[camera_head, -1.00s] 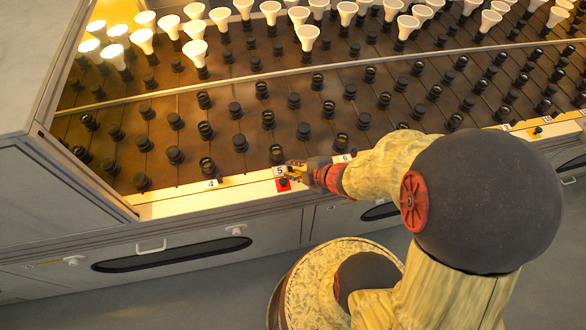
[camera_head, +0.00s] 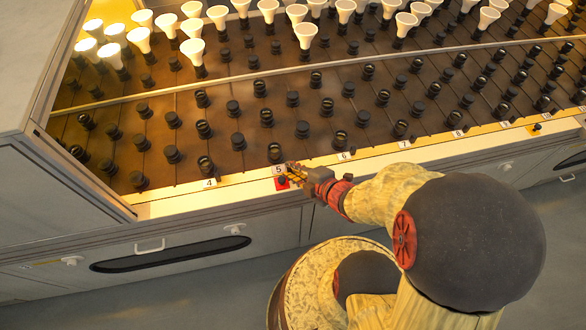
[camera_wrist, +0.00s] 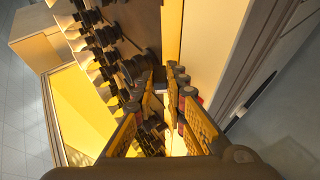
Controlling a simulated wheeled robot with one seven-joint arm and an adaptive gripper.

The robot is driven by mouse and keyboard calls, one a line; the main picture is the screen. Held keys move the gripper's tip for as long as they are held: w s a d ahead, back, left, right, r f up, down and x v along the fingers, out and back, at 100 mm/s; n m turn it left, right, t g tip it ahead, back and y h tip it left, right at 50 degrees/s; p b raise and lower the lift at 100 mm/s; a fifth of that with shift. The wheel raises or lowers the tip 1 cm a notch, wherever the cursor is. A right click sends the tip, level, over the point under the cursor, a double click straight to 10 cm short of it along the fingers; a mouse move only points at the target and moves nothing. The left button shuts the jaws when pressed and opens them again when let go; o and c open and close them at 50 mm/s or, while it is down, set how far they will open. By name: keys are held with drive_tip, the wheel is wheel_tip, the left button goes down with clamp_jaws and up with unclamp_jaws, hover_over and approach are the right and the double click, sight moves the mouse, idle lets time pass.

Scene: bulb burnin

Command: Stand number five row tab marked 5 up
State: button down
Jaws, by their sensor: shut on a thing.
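The white row tab marked 5 (camera_head: 279,170) shows at the front ledge of the bulb rack, its number facing up toward the head camera. My gripper (camera_head: 288,172) is at its right side, low over the ledge, with its fingers closed in on it. The wrist view shows my two yellow fingers (camera_wrist: 178,78) close together at the tips; what lies between them is mostly hidden. Whether the tab is tilted is too small to tell.
Tabs 4 (camera_head: 210,183), 6 (camera_head: 346,155) and 7 (camera_head: 405,144) stand along the same pale ledge (camera_head: 180,203). Rows of dark sockets (camera_head: 238,141) rise just behind it, with white bulbs (camera_head: 305,34) farther back. Grey cabinet drawers (camera_head: 165,255) lie below.

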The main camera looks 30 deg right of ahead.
drive_tip(key=c, duration=1.8)
unclamp_jaws()
drive_tip(key=v, duration=0.8)
drive_tip(key=shift+w, duration=0.1)
